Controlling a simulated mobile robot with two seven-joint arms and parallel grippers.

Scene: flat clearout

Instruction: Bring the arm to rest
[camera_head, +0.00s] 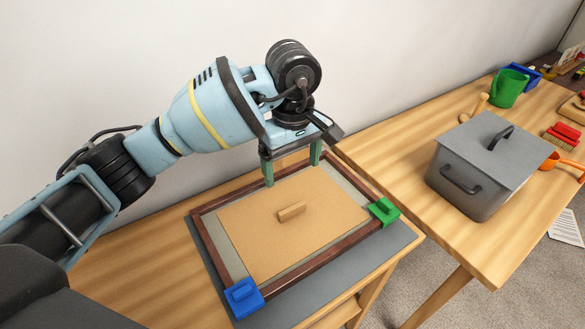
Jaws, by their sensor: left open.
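My left arm (205,115) is light blue and black and reaches in from the left. My left gripper (292,168) points down with its two green fingers apart and nothing between them. It is over the far part of a framed board (207,246) with a dark reddish rim and a tan panel (262,241). I cannot tell whether the fingertips touch the board. A small wooden block (292,211) sits on the panel, nearer than the gripper and apart from it. My right gripper is not in view.
A blue clamp-like piece (243,296) and a green one (384,211) sit on the frame's corners. A grey lidded box (470,195) stands on the right table. Behind it are a green watering can (509,88) and a red brush (563,135). A wall rises close behind.

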